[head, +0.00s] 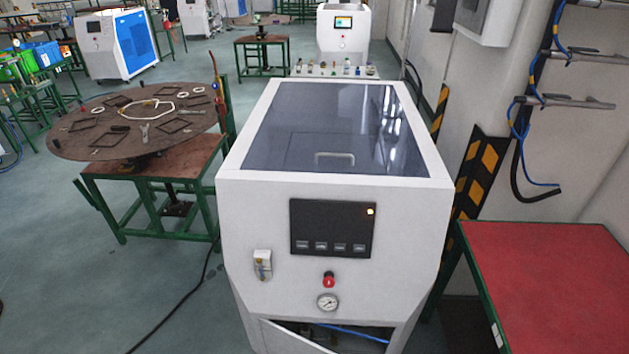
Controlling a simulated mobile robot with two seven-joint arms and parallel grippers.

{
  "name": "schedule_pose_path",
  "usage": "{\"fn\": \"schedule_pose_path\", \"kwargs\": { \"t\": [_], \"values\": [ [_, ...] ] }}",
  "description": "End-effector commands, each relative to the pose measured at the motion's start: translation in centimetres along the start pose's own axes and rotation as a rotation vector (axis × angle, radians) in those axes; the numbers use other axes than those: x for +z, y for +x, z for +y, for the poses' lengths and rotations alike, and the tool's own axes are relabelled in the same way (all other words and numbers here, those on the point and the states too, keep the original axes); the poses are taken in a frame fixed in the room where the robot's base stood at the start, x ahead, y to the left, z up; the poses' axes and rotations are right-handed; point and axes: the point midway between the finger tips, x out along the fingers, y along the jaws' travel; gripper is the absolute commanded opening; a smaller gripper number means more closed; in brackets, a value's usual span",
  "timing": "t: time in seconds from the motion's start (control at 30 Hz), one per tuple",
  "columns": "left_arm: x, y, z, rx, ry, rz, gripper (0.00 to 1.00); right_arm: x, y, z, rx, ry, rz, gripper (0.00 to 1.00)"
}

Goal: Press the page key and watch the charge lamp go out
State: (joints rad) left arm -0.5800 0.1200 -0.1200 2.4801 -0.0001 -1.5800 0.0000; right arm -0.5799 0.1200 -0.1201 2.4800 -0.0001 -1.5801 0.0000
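The white gas generator (255,220) stands in the middle of the head view, with a dark tinted lid on top. Its black control panel (332,222) is on the front face. A row of several small grey keys (321,246) runs along the lower part of the panel; their labels are too small to read, so I cannot tell which is the page key. A small lamp (370,211) glows orange-white at the panel's upper right. Neither of my grippers is in view.
A lower front flap stands partly open. A round brown table (95,145) is at left, a red-topped table (560,275) at right. Floor at lower left is mostly clear, with a black cable.

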Motion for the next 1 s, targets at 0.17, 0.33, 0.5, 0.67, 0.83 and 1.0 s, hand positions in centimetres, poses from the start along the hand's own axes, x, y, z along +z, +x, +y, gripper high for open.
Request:
{"fn": "schedule_pose_path", "kwargs": {
  "t": [0.17,0.33,0.5,0.67,0.83,1.0],
  "values": [
    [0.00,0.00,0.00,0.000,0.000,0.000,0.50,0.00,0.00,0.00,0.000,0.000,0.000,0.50],
    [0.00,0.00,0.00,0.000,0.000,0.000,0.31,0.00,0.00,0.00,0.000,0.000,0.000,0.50],
    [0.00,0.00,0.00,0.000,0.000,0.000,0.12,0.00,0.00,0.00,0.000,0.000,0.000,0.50],
    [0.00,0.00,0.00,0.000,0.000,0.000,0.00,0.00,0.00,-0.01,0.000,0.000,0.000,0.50],
    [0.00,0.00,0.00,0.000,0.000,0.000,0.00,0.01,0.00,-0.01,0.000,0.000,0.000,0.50],
    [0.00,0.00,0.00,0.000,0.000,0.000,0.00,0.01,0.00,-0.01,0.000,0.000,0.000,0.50]
  ]
}}
